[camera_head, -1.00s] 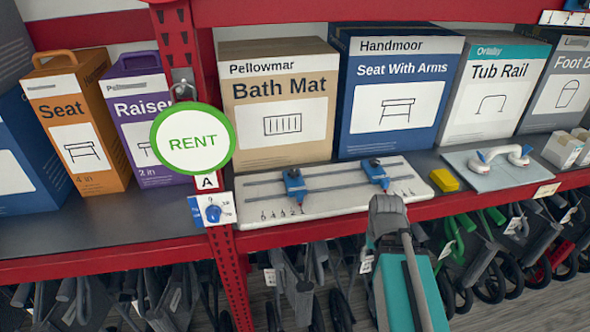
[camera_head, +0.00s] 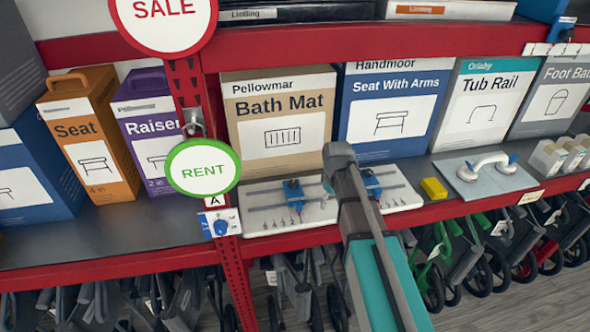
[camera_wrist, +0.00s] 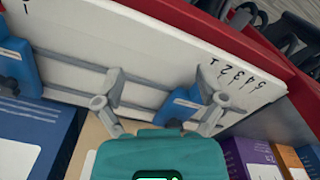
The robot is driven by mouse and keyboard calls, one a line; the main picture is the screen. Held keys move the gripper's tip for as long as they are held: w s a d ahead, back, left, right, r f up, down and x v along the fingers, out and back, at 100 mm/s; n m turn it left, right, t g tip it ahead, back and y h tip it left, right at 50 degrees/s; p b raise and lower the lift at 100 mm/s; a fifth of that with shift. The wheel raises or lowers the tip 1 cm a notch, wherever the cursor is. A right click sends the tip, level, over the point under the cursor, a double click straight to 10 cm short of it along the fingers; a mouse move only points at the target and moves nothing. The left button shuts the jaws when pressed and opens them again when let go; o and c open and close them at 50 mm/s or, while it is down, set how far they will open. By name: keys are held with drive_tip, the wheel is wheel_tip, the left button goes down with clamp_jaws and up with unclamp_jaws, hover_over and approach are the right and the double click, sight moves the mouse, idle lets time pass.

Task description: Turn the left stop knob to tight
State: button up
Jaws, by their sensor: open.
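The white board (camera_head: 262,225) on the shelf carries two rails with a blue left stop (camera_head: 293,195) and a blue right stop (camera_head: 372,183). My arm's end is in front of the board between the two stops in the head view and covers part of it. In the wrist view, turned upside down, my gripper (camera_wrist: 168,88) is open, with its two grey fingers spread over the board. The left stop (camera_wrist: 181,104) shows between the fingers, nearer the right one; contact cannot be told. The right stop (camera_wrist: 18,65) is at the left edge. The left stop's knob is not clear.
A yellow block (camera_head: 434,188) and a plate with a white handle (camera_head: 488,170) lie right of the board. Boxes such as the Bath Mat box (camera_head: 280,125) stand close behind. A round RENT sign (camera_head: 203,167) hangs on the red post at left.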

sight(293, 183)
drive_tip(key=w+a+r+n+p, duration=0.8)
drive_tip(key=w+a+r, duration=0.3)
drive_tip(key=a, duration=0.2)
drive_tip(key=shift+w+a+p, duration=0.15)
drive_tip(key=shift+w+p, duration=0.05)
drive_tip(key=shift+p, duration=0.5)
drive_tip(key=shift+f, duration=0.25)
wheel_tip(293, 183, down, 14)
drive_tip(key=b, duration=1.3)
drive_tip(key=shift+r+b, duration=0.25)
drive_tip(key=shift+b, duration=0.15)
drive_tip(key=c, duration=1.1)
